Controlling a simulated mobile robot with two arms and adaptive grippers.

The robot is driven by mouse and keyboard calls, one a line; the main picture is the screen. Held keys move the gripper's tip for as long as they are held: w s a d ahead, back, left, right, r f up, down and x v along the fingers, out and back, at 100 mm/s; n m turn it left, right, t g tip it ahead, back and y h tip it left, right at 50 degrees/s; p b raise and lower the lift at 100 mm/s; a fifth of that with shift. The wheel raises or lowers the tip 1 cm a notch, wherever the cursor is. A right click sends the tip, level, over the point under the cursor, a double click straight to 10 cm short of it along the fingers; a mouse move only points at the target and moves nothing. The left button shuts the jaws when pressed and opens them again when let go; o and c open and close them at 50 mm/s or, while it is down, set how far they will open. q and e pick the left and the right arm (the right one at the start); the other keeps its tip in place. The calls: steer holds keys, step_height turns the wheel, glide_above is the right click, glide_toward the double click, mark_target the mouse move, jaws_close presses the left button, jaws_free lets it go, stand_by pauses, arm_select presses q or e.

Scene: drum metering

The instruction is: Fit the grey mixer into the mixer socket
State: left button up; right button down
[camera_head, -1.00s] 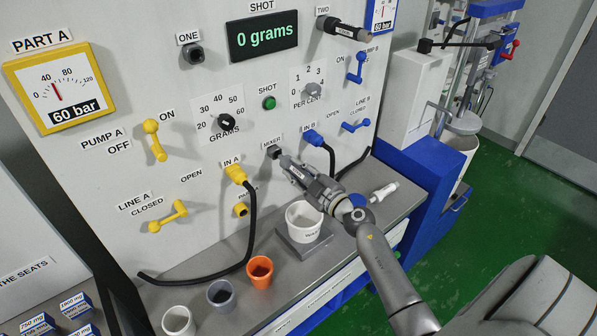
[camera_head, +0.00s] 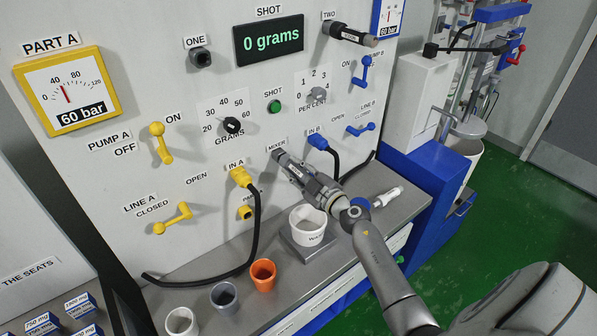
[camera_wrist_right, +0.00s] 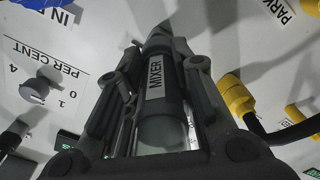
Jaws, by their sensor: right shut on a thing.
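The grey mixer (camera_wrist_right: 158,105), a cylinder with a white MIXER label, lies between the fingers of my right gripper (camera_head: 294,172). In the wrist view my right gripper (camera_wrist_right: 150,95) is shut on it. In the head view its far end (camera_head: 280,156) points at the panel, just below the MIXER sign (camera_head: 277,145). The mixer socket is hidden behind this end, so I cannot tell whether the mixer is seated in it or just in front. My left gripper is out of view.
A yellow plug with a black hose (camera_head: 241,177) is left of the gripper, a blue plug (camera_head: 318,141) right. A white cup (camera_head: 307,228) stands on a scale below. A white nozzle-like piece (camera_head: 388,196) lies on the bench. Three small cups stand front left.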

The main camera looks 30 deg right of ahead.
steer(key=shift+w, duration=0.65)
steer(key=c, duration=1.1)
jaws_free()
steer(key=shift+a, duration=0.1)
steer(key=shift+c, duration=0.2)
steer(key=shift+s+f, duration=0.1)
steer(key=shift+s, duration=0.45)
steer(key=s+d, duration=0.1)
steer(key=s, duration=1)
